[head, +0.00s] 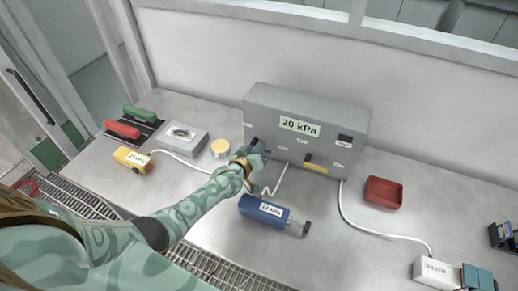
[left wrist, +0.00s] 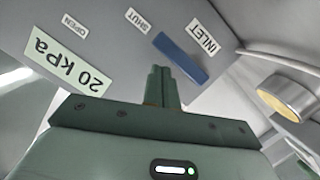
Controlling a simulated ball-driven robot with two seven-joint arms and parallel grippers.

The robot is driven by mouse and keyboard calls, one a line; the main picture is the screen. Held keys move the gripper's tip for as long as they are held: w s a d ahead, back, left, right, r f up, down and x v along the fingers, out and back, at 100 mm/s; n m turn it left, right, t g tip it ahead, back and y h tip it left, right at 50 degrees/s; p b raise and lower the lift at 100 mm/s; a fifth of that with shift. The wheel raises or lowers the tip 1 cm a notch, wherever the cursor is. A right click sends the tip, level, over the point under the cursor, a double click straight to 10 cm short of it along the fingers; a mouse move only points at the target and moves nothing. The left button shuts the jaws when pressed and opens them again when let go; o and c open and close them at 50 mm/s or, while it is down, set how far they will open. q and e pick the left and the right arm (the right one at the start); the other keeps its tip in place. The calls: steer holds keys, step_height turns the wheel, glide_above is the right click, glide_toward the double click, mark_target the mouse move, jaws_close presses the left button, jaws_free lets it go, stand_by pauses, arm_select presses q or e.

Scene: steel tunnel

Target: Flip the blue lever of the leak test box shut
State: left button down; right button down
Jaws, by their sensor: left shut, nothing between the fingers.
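The leak test box (head: 265,105) is a grey case with a "20 kPa" label, standing at the back middle of the bench. Its blue lever (left wrist: 181,58) shows in the left wrist view, lying at a slant between the INLET and SHUT labels. In the head view my gripper largely hides that lever. My left gripper (head: 262,151) is at the lower left of the box's front face. Its fingers (left wrist: 160,88) are shut and empty, with their tips close to the lever; I cannot tell whether they touch. My right gripper is not in view.
A yellow lever (head: 316,168) is on the box's right side. A blue cylinder (head: 263,211) lies in front. A red tray (head: 383,193) and a white FILTER box (head: 435,271) are to the right. A yellow device (head: 132,159) and a round tin (head: 220,148) are left. Pale hoses cross the bench.

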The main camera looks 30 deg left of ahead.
arm_select(q)
step_height(320, 180, up, 5)
steer(key=p, duration=0.5)
steer(key=p+v, duration=0.1)
steer(key=v, duration=0.9)
steer(key=shift+d+f+p, duration=0.35)
steer(key=shift+d+p, duration=0.05)
steer(key=shift+d, duration=0.1)
